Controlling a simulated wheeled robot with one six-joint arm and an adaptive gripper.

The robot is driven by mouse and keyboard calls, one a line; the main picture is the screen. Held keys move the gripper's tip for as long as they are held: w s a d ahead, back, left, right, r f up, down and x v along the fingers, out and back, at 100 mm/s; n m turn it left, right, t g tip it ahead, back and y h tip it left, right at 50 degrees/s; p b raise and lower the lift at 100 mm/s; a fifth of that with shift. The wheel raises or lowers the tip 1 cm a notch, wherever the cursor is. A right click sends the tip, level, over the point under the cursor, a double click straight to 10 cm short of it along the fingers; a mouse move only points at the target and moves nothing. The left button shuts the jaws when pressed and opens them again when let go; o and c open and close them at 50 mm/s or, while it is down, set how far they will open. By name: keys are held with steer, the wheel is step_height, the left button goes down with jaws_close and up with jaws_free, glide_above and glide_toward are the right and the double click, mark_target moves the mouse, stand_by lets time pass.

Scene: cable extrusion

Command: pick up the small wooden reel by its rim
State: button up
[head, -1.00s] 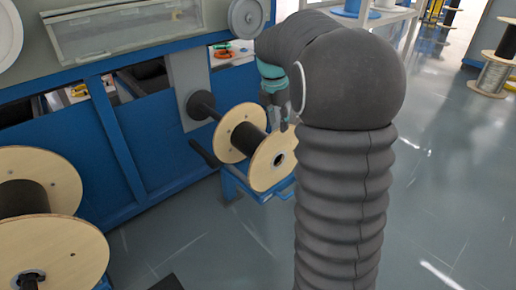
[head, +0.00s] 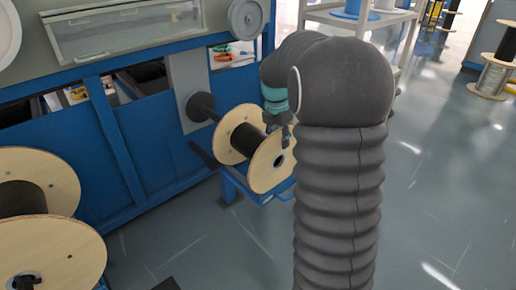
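The small wooden reel (head: 268,165) has two pale round flanges with dark cable wound between them. It rests on its rims on a blue stand (head: 238,185), in front of the blue machine. My gripper (head: 278,138) points down at the top of the reel's near flange. Its fingers are small and dark here, and my arm covers part of them. I cannot tell whether they touch the rim or how far apart they are. My arm hides the reel's right edge.
A dark spindle (head: 202,106) sticks out of the machine just behind the reel. A larger wooden reel (head: 50,255) stands at the lower left. A white shelf (head: 345,22) is behind my arm. The grey floor (head: 440,190) at the right is clear.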

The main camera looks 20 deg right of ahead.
jaws_close()
steer(key=shift+r, duration=0.2)
